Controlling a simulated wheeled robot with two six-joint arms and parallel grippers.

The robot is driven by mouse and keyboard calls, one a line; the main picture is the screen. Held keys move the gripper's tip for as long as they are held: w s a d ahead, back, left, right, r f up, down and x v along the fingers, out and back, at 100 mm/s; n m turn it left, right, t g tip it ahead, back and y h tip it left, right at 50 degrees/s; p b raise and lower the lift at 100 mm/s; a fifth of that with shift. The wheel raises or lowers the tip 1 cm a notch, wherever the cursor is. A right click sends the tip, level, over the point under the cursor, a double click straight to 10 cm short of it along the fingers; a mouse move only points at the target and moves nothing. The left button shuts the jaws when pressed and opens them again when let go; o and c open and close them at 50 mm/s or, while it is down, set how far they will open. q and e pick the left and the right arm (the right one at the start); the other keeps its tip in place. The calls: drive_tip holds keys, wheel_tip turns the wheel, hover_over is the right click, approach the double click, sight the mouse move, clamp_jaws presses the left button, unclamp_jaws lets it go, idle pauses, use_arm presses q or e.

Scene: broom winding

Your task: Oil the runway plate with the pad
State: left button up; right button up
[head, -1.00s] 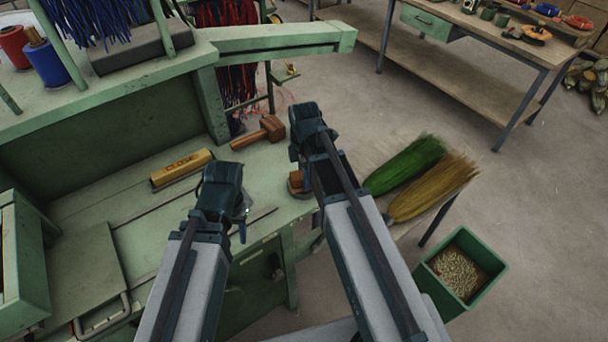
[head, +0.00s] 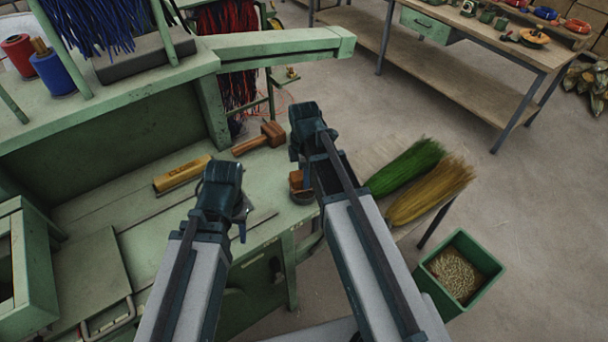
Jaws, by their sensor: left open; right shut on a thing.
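A small brown wooden block, which looks like the pad (head: 296,180), is at the bench's right edge, just above a dark round dish (head: 304,197). My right gripper (head: 302,172) is shut on it, its fingers mostly hidden behind my wrist and arm. I cannot tell whether the pad still touches the dish. My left gripper (head: 240,222) is open and empty over the front of the bench. The runway plate is not clear to me; the green bench top (head: 150,222) has flat plates and long dark seams, partly hidden by my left arm.
A yellow wooden bar (head: 182,173) and a wooden mallet (head: 258,139) lie on the bench. Green and tan bristle bundles (head: 405,165) (head: 430,190) are to the right. A green bin (head: 460,275) stands on the floor. A green overhead arm (head: 280,45) spans the back.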

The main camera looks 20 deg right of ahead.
drive_tip(key=shift+r+p, duration=1.8)
drive_tip(key=shift+r, duration=0.3)
drive_tip(key=shift+f, duration=0.1)
drive_tip(key=shift+f+b, duration=0.85)
drive_tip(key=shift+b, duration=0.1)
drive_tip(key=shift+r, duration=0.1)
